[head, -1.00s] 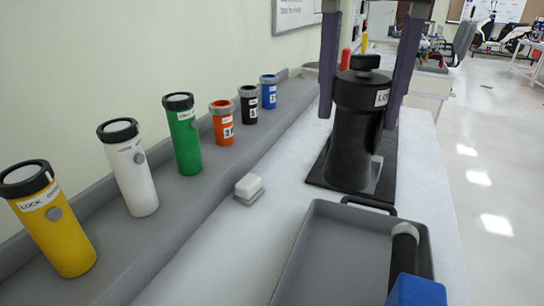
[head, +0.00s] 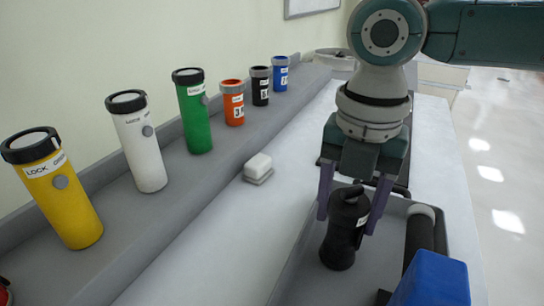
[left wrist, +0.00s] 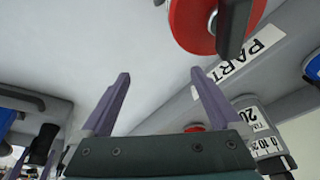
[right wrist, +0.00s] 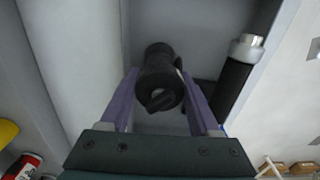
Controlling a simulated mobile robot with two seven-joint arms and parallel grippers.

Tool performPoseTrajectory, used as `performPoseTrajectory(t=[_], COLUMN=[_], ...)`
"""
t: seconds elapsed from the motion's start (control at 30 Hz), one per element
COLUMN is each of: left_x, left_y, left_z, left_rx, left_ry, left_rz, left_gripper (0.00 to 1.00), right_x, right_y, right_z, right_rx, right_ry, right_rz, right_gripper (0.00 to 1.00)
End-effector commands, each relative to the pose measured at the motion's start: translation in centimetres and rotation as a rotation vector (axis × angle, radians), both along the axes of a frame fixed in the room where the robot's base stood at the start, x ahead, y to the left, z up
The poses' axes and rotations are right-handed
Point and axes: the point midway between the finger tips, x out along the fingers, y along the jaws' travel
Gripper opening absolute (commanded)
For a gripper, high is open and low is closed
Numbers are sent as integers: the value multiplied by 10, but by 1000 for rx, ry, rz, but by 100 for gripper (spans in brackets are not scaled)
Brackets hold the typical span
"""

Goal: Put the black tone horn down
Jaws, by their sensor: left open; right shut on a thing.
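The black tone horn (head: 343,232) is a black cylinder with a narrower knobbed top and a white label. My right gripper (head: 346,208) is shut on it near its top, one purple finger on each side. The horn is upright, slightly tilted in the head view, and is over or in the grey tray (head: 292,262). I cannot tell whether its base touches the tray floor. In the right wrist view the horn (right wrist: 159,82) is between the fingers, seen from above. My left gripper (left wrist: 160,95) is open and empty in the left wrist view; it is not in the head view.
A black rod with a grey end (head: 420,232) and a blue block (head: 432,280) lie at the tray's right. A small white block (head: 258,167) sits left of the tray. Yellow (head: 58,195), white (head: 140,145), green (head: 193,115) and smaller cylinders stand along the wall ledge.

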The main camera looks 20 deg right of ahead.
Motion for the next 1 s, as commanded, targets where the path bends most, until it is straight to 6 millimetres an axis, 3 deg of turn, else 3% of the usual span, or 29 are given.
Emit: performPoseTrajectory(t=[0.3,0.33,0.57,0.87,1.0], left_x=[0,0,0,1,1], left_y=[-1,-1,-2,-3,-3], left_z=[0,0,0,1,3], left_rx=[-2,-3,-10,-10,-10], left_ry=[-1,-1,-1,-2,-2], left_rz=[2,1,6,6,6], left_gripper=[98,98,98,98,98], right_x=[0,0,0,0,1], right_y=[0,0,0,0,0], right_z=[-2,-3,-2,0,15], right_rx=[1,1,1,1,2], right_ry=[-1,0,-1,-1,-2], right_rz=[0,0,0,0,-1], right_gripper=[0,64,90,93,93])
